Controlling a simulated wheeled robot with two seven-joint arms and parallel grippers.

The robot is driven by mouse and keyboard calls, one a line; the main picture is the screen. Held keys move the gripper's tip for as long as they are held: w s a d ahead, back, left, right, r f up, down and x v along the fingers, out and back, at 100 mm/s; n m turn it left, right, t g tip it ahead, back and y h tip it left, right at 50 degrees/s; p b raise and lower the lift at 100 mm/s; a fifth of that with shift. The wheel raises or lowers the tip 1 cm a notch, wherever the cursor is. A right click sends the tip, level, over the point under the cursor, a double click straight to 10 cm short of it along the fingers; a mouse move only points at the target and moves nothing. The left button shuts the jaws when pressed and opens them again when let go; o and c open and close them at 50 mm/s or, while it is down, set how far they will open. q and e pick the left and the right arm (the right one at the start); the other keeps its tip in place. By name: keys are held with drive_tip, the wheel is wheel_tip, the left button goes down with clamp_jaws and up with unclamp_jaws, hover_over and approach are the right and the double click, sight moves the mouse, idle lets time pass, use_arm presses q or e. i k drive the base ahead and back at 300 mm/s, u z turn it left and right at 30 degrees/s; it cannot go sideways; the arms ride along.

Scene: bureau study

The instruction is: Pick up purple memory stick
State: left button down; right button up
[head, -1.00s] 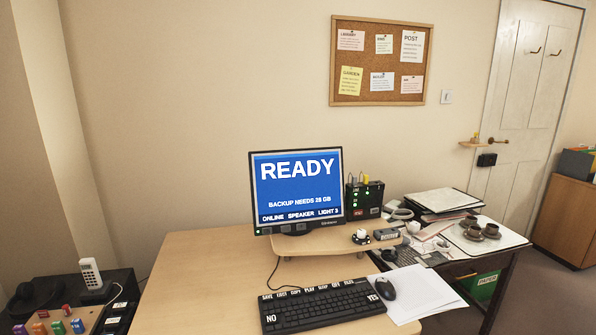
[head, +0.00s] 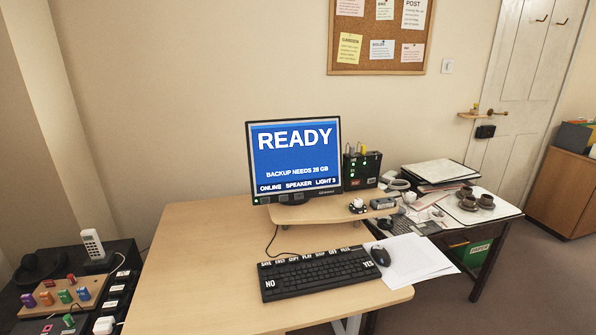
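A small purple memory stick (head: 28,300) stands at the left end of a row of coloured sticks on a wooden board (head: 58,306) at the lower left. An orange stick (head: 46,298), a green stick (head: 65,296) and a blue stick (head: 83,294) stand to its right in the same row. Neither of my grippers is in the head view.
The board lies on a dark cabinet, near a white cordless phone (head: 93,243). The light wooden desk (head: 190,260) holds a monitor (head: 295,160) and a keyboard (head: 320,273). The desk's left part is clear.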

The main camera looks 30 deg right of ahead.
sight(29, 300)
drive_tip(key=u, duration=2.3)
drive_tip(key=i, duration=0.5)
drive_tip(key=z, duration=1.85)
